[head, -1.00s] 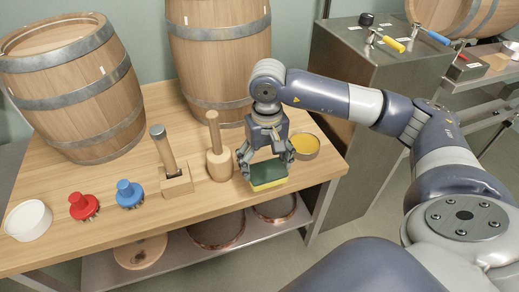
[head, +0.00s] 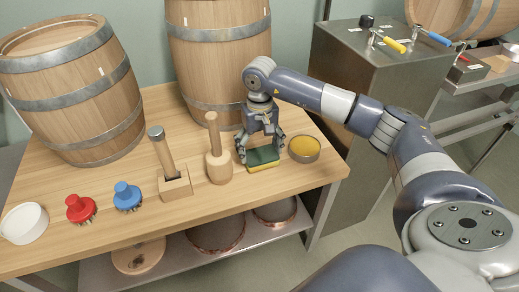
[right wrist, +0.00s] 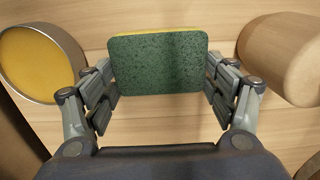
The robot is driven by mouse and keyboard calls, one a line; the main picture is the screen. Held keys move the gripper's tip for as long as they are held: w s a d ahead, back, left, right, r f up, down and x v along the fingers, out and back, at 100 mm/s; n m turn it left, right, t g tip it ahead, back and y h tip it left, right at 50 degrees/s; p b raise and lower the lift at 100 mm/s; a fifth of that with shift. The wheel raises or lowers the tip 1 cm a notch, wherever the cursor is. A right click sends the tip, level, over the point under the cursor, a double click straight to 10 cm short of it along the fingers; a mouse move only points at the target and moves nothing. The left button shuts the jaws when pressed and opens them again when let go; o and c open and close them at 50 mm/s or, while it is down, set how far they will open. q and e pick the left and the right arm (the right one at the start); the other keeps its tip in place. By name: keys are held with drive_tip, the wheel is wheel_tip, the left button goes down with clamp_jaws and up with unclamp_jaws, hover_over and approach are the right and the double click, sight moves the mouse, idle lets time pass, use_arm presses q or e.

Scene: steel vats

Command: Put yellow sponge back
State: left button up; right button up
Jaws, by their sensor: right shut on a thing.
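The yellow sponge (head: 263,160) has a dark green scouring face on top and a yellow layer beneath. My right gripper (head: 260,154) is shut on it, with a finger at each short end. In the right wrist view the green face of the sponge (right wrist: 158,66) fills the space between the fingers. The sponge is level and low over the workbench, between the wooden mallet and the round yellow tin. I cannot tell whether it touches the bench top. My left gripper is not in view.
On the wooden bench (head: 100,205) stand a wooden mallet (head: 219,166) left of the sponge and a yellow-filled tin (head: 304,149) close on its right. Further left are a tool in a block (head: 174,182), blue and red brushes, and a white bowl. Two barrels stand behind.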

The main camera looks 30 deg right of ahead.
sight(259, 151)
drive_tip(key=shift+f, duration=0.1)
drive_tip(key=shift+f, duration=0.1)
drive_tip(key=o, duration=0.9)
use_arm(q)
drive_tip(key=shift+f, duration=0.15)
use_arm(e)
drive_tip(key=shift+o, duration=0.2)
drive_tip(key=shift+r, duration=0.45)
wheel_tip(259, 151, up, 3)
drive_tip(key=shift+w+p, duration=0.1)
drive_tip(key=shift+p, duration=0.3)
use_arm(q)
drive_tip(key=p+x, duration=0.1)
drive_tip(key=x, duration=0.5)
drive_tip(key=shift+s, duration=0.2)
use_arm(e)
wheel_tip(259, 151, up, 8)
drive_tip(key=shift+r, duration=0.25)
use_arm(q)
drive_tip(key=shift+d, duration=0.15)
